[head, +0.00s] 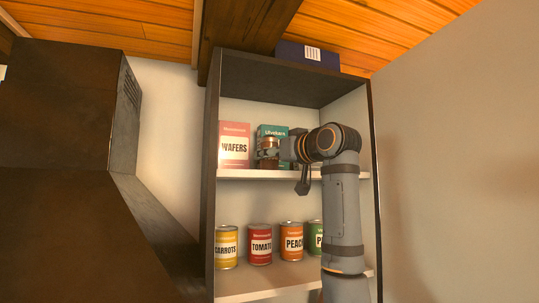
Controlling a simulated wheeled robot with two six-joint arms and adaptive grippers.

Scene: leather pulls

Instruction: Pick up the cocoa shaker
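The cocoa shaker seems to be the small brown, coppery cylinder (268,142) at the upper shelf, in front of the boxes. My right arm reaches in from the lower right, and its gripper (266,152) is at the shaker, with grey finger parts overlapping its lower part. Whether the fingers are closed on it is too small to tell. The shaker's underside is hidden, so I cannot tell whether it touches the shelf. My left gripper is not in view.
A pink wafers box (234,147) and a teal box (272,131) stand on the upper shelf (240,174). Several cans, such as the tomato can (260,246), line the lower shelf. Dark cabinet sides (211,200) bound the space. A dark hood (60,120) stands left.

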